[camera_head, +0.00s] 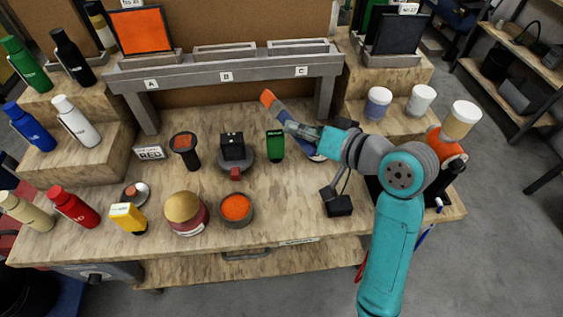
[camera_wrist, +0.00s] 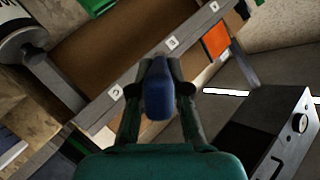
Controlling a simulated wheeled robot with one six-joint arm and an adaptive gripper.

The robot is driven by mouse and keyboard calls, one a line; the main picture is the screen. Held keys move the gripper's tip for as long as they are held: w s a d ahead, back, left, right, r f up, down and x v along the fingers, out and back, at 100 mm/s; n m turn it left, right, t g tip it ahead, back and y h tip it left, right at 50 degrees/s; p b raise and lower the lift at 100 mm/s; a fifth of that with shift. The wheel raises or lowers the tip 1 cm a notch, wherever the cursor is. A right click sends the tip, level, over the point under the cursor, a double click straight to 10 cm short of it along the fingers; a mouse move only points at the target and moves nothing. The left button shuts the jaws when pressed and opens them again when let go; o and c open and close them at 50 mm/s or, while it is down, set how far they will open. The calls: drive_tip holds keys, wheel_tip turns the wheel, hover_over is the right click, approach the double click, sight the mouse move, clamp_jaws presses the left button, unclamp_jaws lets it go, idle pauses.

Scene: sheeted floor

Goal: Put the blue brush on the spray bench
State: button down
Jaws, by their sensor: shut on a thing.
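The blue brush (camera_head: 277,112) is in my gripper (camera_head: 297,128), with its orange end pointing up and left in the head view. In the wrist view the blue brush (camera_wrist: 158,97) sits between the two dark fingers of my gripper (camera_wrist: 159,84), which are shut on it. The brush appears raised above the wooden bench (camera_head: 290,205), in front of the grey rail near the letter C. Its lower part is hidden by the fingers. The bench's front label is too small to read surely.
A black block on a round stand (camera_head: 233,148), a green item (camera_head: 275,146), an orange-filled bowl (camera_head: 236,208) and a gold-topped jar (camera_head: 186,212) stand on the bench. The grey rail (camera_head: 225,72) spans the back. Bare wood lies right of the bowl.

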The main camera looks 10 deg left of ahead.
wheel_tip(320, 180, down, 9)
drive_tip(key=shift+f, duration=0.2)
idle(0.3)
drive_tip(key=shift+f, duration=0.4)
drive_tip(key=c, duration=1.1)
unclamp_jaws()
drive_tip(key=shift+c, duration=0.2)
drive_tip(key=v, duration=1.2)
drive_tip(key=shift+r, duration=0.35)
